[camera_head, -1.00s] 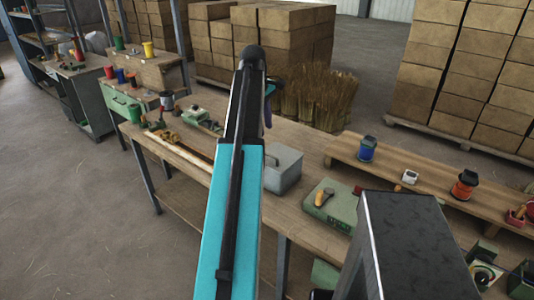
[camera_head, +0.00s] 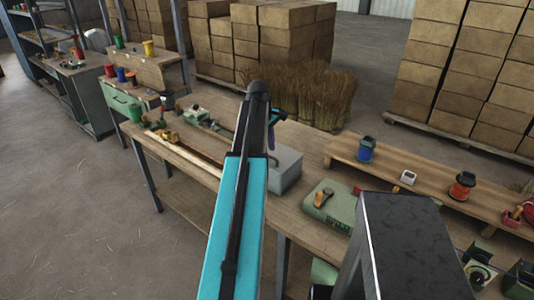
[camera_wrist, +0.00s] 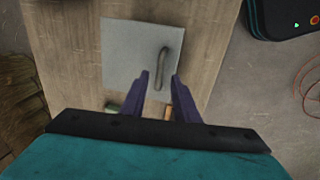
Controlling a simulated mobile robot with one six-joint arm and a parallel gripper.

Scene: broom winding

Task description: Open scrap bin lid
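The scrap bin (camera_head: 288,172) is a grey box on the workbench, partly hidden behind my arm in the head view. Its flat grey lid (camera_wrist: 122,45) looks shut in the wrist view and has a dark, slightly bent bar handle (camera_wrist: 162,62). My gripper (camera_wrist: 162,76) has purple fingers, spread open and empty. In the wrist view its fingertips lie on either side of the handle's lower part. In the head view my gripper (camera_head: 271,138) is over the bin's far side, mostly hidden by my arm. I cannot tell its exact height above the lid.
The wooden workbench (camera_head: 262,212) holds a green box (camera_head: 329,206) right of the bin and tools to the left. A raised wooden shelf (camera_head: 430,190) with a blue spool (camera_head: 366,149) runs along the back right. Straw bundles (camera_head: 318,98) stand behind the bench.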

